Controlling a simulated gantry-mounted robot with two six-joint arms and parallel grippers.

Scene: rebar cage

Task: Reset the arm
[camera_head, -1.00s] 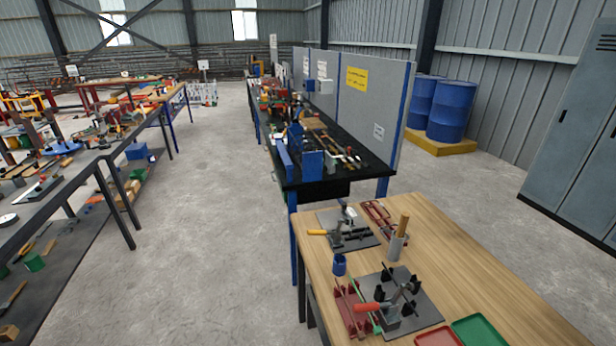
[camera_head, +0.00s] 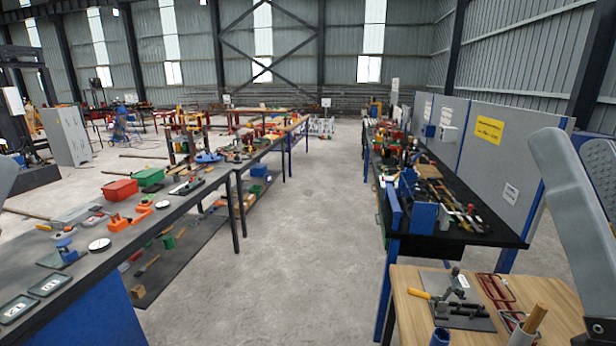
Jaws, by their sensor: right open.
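My right arm (camera_head: 578,220) shows as a thick grey link at the right edge. It stands in front of the grey partition and over the right side of the wooden table. Its lower end runs out at the bottom right corner, and its fingertips are not clearly seen. I see no object held there. A grey piece at the far left edge (camera_head: 6,172) looks like part of my left arm. The left gripper is out of the picture.
A wooden table (camera_head: 410,318) with a clamp fixture (camera_head: 455,300) and red clamps is at the bottom right. A black bench (camera_head: 480,236) with tools stands behind it. A long dark bench (camera_head: 205,205) with parts and bins is on the left. The concrete aisle (camera_head: 300,240) between is clear.

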